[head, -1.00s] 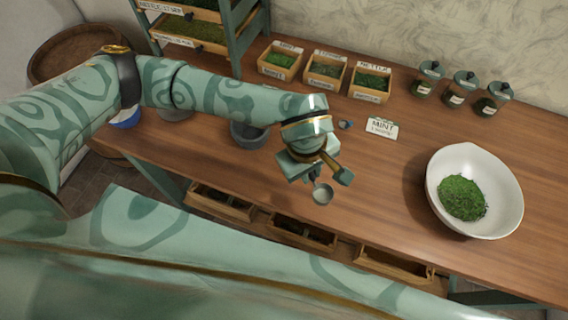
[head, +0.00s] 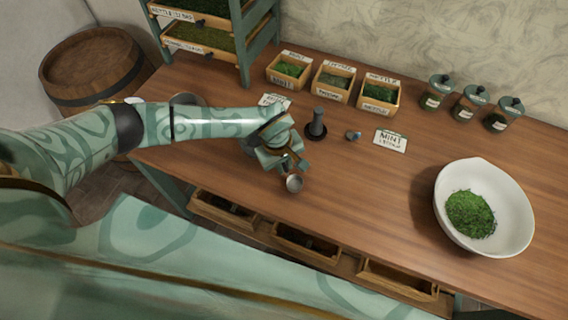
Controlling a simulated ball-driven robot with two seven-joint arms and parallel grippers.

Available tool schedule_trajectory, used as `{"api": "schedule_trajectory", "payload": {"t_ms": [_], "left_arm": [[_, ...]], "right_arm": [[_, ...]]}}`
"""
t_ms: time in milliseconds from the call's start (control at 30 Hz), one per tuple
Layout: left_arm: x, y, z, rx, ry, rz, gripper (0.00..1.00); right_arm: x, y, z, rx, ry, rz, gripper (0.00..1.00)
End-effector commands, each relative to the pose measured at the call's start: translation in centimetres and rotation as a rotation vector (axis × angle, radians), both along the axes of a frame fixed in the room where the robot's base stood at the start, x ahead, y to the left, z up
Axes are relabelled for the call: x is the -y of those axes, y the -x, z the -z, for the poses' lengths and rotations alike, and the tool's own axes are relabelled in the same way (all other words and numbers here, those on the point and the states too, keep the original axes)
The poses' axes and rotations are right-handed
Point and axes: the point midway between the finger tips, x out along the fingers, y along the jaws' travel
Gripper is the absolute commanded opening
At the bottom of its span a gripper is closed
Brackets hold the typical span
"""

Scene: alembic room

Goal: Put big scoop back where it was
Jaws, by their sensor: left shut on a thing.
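The big scoop (head: 294,183) has a small round metal bowl and shows below my left gripper. My left gripper (head: 287,163) is shut on it and holds it over the front part of the wooden table (head: 345,205). The scoop's handle is hidden by the gripper. Whether the scoop touches the table I cannot tell. A smaller scoop (head: 353,135) lies on the table to the right, left of a mint card (head: 390,140). My right gripper is not in view.
A dark pestle-like item (head: 316,122) stands just right of my gripper. Three labelled herb boxes (head: 331,81) and three jars (head: 469,103) stand at the back. A white bowl (head: 488,190) with green herbs stands at the right. The table's middle right is clear.

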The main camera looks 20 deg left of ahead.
Motion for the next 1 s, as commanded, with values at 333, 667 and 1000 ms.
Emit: {"api": "schedule_trajectory", "payload": {"t_ms": [333, 667, 1000], "left_arm": [[0.0, 0.0, 0.3, 0.001, -0.001, 0.0, 0.0], [0.0, 0.0, 0.2, 0.001, -0.001, 0.0, 0.37], [-0.5, 0.2, -5.1, 0.005, 0.0, 0.001, 0.37]], "right_arm": [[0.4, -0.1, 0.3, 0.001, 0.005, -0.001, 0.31], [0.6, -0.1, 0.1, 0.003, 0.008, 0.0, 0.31], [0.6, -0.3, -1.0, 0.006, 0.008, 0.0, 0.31]]}}
